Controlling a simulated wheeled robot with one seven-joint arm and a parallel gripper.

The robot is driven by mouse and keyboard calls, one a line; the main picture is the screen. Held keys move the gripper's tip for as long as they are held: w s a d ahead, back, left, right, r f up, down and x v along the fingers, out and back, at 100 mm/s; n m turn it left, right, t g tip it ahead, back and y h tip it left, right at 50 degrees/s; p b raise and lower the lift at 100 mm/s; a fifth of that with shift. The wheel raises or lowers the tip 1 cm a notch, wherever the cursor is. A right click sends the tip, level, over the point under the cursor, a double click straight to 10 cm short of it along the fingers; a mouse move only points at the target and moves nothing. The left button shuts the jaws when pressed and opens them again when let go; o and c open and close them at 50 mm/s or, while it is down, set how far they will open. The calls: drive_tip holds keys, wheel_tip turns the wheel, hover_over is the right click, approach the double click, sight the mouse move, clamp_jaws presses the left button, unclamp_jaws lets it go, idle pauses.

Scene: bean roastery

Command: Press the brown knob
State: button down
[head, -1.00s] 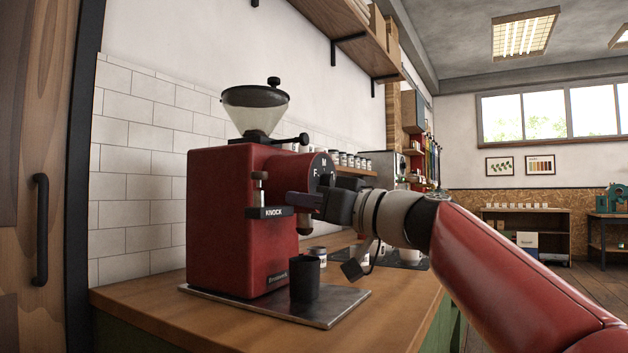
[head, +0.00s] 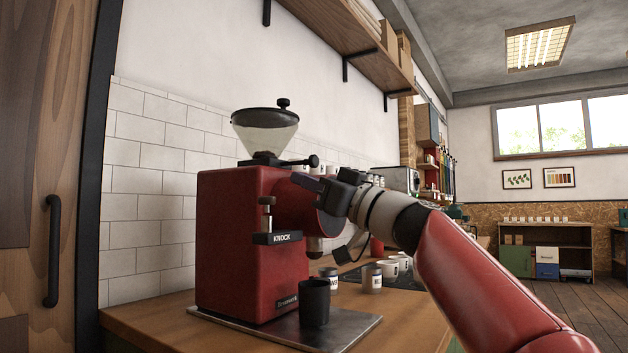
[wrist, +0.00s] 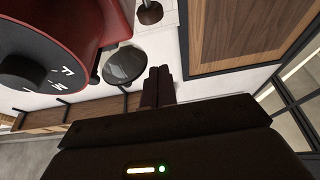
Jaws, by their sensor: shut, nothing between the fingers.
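The red grinder (head: 236,245) stands on the counter. On its front, above the black KNOCK plate (head: 278,238), a small brown knob (head: 267,201) sits upright on a metal stem. My gripper hides most of the grinder's dial in the head view.
The black-lidded hopper (head: 265,128) and a black side lever (head: 313,162) are close above my gripper. The dial (wrist: 28,75) is near on the left in the wrist view. A dark cup (head: 314,302) stands on the metal tray (head: 352,328). A wooden door (head: 35,150) is at left.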

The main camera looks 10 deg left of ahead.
sight(267, 201)
drive_tip(key=r+p+x, duration=0.1)
drive_tip(key=p+x, duration=0.2)
drive_tip(key=x, duration=0.3)
wheel_tip(267, 201, down, 5)
drive_tip(key=shift+r+b, duration=0.1)
drive_tip(key=shift+b, duration=0.65)
